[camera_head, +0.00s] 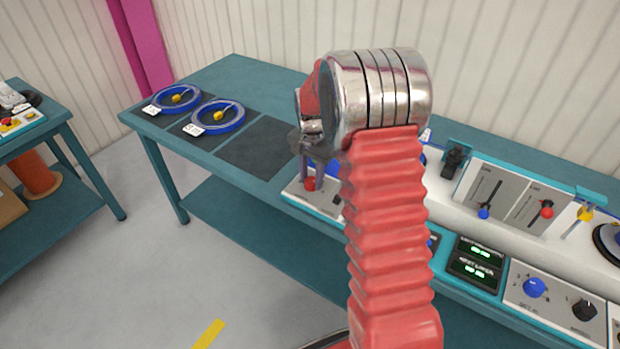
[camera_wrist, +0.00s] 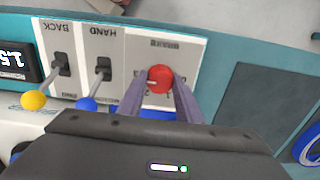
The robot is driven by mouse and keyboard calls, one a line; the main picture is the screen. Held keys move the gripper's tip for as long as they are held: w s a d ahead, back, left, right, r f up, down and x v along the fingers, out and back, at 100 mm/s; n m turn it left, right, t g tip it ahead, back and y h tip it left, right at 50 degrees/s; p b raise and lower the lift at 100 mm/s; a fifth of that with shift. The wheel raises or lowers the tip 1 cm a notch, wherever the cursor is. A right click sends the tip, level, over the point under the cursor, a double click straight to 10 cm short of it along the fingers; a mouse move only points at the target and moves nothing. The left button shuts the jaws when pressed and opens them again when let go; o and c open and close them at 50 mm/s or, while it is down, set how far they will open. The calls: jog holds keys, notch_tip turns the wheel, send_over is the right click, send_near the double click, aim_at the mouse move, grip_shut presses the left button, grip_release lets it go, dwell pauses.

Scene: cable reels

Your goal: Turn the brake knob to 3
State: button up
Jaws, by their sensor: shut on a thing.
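A round red knob (camera_wrist: 160,76) sits on a grey panel in the wrist view, with a small pale mark toward its left side. In the head view the red knob (camera_head: 310,184) shows low between the fingers of my gripper (camera_head: 311,178), and my arm hides part of the panel.
Two levers, with a yellow tip (camera_wrist: 34,100) and a blue tip (camera_wrist: 86,104), stand left of the knob in the wrist view. In the head view, a blue knob (camera_head: 535,287) and a black knob (camera_head: 584,310) are at the lower right. Blue reels (camera_head: 219,130) lie on the bench's left.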

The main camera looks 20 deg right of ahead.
aim_at(312, 180)
jog(key=shift+s+f, duration=0.2)
jog(key=shift+s, duration=0.1)
jog(key=o, duration=1)
jog(key=shift+w+r, duration=0.15)
jog(key=shift+o, duration=0.2)
jog(key=shift+w+r, duration=0.1)
jog(key=shift+r, duration=0.4)
notch_tip(312, 180, up, 13)
jog(key=shift+f, duration=0.15)
